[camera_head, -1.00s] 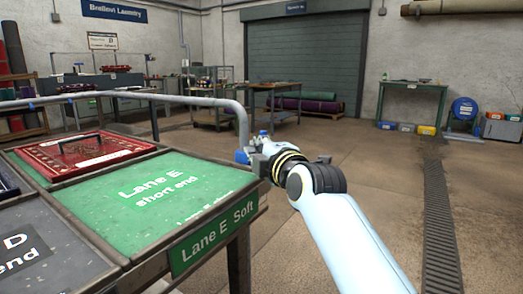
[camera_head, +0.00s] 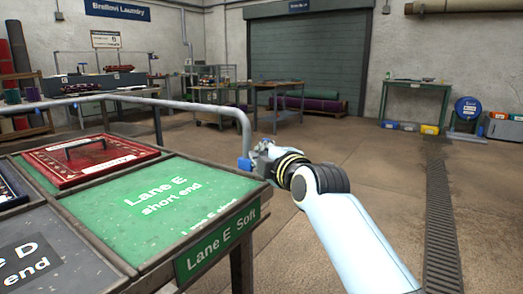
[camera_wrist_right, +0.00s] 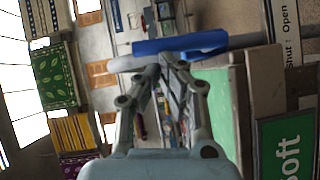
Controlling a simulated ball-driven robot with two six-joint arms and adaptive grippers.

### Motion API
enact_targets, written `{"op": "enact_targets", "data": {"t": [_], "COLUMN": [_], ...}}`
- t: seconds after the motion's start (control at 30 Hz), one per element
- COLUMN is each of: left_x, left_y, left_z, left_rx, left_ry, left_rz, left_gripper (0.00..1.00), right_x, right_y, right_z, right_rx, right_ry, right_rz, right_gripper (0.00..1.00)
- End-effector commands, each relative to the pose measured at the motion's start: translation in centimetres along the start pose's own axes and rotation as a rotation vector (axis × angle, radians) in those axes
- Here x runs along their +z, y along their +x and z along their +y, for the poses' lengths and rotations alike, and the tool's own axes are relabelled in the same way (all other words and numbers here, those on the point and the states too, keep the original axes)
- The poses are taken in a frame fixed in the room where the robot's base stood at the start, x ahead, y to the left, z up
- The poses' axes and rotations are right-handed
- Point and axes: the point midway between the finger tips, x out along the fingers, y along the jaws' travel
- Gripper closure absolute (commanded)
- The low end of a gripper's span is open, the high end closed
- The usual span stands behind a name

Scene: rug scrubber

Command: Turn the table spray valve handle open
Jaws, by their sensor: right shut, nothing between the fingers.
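The blue valve handle (camera_wrist_right: 180,43) is a flat bar lying across the right wrist view, just beyond my fingertips. In the head view, a blue part (camera_head: 245,164) shows at the lower end of the grey pipe, beside the green table's far right corner. My right gripper (camera_head: 262,148) is next to it, and its fingers hide part of the fitting. In the wrist view my right gripper (camera_wrist_right: 160,68) is shut and empty, with its tips close to the handle's near side. I cannot tell whether they touch it. My left gripper is not in view.
A label reading "Shut" and "Open" (camera_wrist_right: 288,35) stands beside the handle. The green Lane E table (camera_head: 130,228) is left of my right arm, with a red rug panel (camera_head: 65,165) on it. The grey pipe (camera_head: 180,101) runs along its far side. Open floor lies right.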

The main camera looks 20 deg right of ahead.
Motion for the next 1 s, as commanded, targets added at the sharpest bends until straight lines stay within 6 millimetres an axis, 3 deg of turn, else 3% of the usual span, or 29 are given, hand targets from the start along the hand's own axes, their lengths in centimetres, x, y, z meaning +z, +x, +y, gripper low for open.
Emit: {"op": "enact_targets", "data": {"t": [0.3, 0.7, 1.0], "left_x": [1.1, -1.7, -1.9], "left_y": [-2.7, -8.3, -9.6], "left_z": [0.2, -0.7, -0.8], "left_rx": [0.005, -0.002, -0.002], "left_ry": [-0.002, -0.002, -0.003], "left_rz": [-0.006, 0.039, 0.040], "left_gripper": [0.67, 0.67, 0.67], "right_x": [0.5, 2.5, 4.3], "right_y": [0.3, 1.6, 2.8], "right_z": [1.1, 2.1, 1.6], "right_rx": [-0.054, -0.243, -0.403], "right_ry": [0.081, 0.363, 0.601], "right_rz": [0.000, -0.001, -0.002], "right_gripper": [1.00, 1.00, 1.00]}}
